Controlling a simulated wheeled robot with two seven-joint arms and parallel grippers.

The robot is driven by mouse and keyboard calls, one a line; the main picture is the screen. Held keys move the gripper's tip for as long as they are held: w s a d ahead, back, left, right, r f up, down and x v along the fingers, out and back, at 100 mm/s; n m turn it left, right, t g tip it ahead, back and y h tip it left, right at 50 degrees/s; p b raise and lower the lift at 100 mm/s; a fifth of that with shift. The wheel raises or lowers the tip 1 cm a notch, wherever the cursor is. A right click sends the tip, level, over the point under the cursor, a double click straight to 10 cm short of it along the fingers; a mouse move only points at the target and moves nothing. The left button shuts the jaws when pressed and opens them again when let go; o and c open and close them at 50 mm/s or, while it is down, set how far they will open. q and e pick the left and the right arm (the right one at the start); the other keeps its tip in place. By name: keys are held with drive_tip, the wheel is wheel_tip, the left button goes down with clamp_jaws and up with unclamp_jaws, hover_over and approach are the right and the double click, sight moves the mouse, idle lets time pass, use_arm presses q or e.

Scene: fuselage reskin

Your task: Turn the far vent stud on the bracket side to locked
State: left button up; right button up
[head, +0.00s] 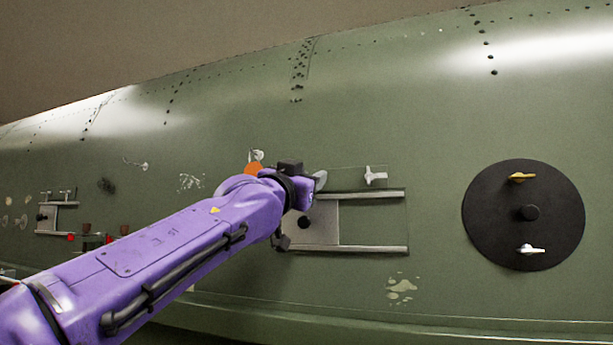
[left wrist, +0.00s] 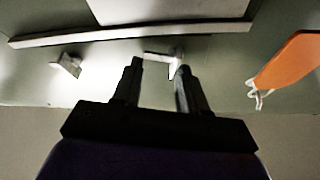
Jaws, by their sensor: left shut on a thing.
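My left gripper (head: 308,182) comes in from the left of the head view and reaches the green fuselage skin just above a railed slide panel. In the left wrist view its two dark fingers (left wrist: 160,72) are shut on a pale vent stud (left wrist: 174,62), whose flat handle shows between and beyond the fingertips. In the head view the gripper mostly hides this stud. A second white vent stud (head: 375,176) stands to its right above the upper rail; it also shows at left in the left wrist view (left wrist: 68,64). My right gripper is not in view.
The slide panel (head: 322,222) sits between two metal rails below the gripper. An orange tag (head: 252,168) hangs close left of the gripper.

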use_arm(q)
drive_tip(key=shift+f+m+g+h, duration=0.15)
drive_tip(key=shift+m+g+h, duration=0.3)
drive_tip(key=shift+m, duration=0.8)
drive_tip(key=shift+f+m+g+h, duration=0.15)
drive_tip(key=shift+m+g+h, duration=0.3)
drive_tip(key=shift+m, duration=0.8)
drive_tip(key=o, duration=1.1)
drive_tip(key=shift+w, duration=0.1)
drive_tip(key=shift+c, duration=0.2)
drive_tip(key=b+v, duration=0.8)
drive_tip(key=v, duration=0.2)
drive_tip(key=shift+s+a+b, duration=0.15)
drive_tip(key=shift+s+b, duration=0.1)
drive_tip(key=shift+b, duration=0.05)
drive_tip(key=shift+c, duration=0.3)
